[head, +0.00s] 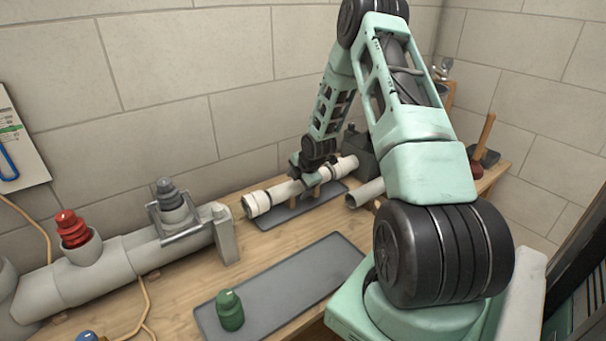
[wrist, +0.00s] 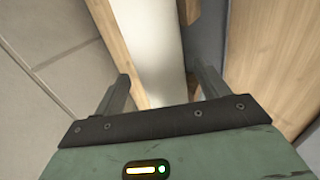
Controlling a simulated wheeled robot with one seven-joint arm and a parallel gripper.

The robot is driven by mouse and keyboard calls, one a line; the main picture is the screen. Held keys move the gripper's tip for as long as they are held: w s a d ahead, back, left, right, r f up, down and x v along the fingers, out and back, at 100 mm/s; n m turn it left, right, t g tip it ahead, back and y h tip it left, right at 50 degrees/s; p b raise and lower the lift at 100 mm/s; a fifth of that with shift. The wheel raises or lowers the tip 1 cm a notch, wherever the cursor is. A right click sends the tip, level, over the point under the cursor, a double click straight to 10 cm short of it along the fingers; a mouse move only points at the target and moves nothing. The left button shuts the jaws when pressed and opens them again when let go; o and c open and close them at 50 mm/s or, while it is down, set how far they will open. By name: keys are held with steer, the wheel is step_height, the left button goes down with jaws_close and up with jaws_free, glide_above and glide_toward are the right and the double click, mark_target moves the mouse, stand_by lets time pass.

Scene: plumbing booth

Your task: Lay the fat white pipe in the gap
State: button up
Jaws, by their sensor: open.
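A white pipe (head: 277,193) with ringed ends lies lengthwise at the back of the bench, over a dark grey mat (head: 293,212). My gripper (head: 311,187) is over its middle, pointing down. In the wrist view the white pipe (wrist: 150,45) runs between the two spread fingers of my gripper (wrist: 161,82), and I cannot tell whether they touch it. Wooden pieces (wrist: 112,35) show beside the pipe there. A thick grey pipe run (head: 140,255) lies at the left, ending in an upright grey plate (head: 226,236). I cannot make out the gap clearly.
Red (head: 73,229) and dark grey (head: 168,194) fittings stand on the grey run. A green fitting (head: 230,310) stands on the front grey mat (head: 290,285), which is otherwise bare. A shorter pale pipe (head: 366,192) lies right of the white pipe. A wall stands close behind.

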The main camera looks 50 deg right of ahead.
steer(key=p+v, duration=0.1)
steer(key=v, duration=1.6)
steer(key=a+r+m+g+y, duration=0.1)
steer(key=a+r+m, duration=0.1)
steer(key=a, duration=1.1)
steer(key=a+r+m+g+y, duration=0.1)
steer(key=a+r, duration=0.1)
steer(key=a, duration=1.2)
steer(key=s+a+r+m+g, duration=0.1)
steer(key=s+a+r+m, duration=0.1)
steer(key=s+a, duration=0.7)
steer(key=s+a+r+m+g, duration=0.2)
steer(key=s+a, duration=0.8)
steer(key=s, duration=0.3)
steer(key=shift+s+r+m, duration=0.15)
steer(key=shift+r+m, duration=0.05)
steer(key=shift+m, duration=0.1)
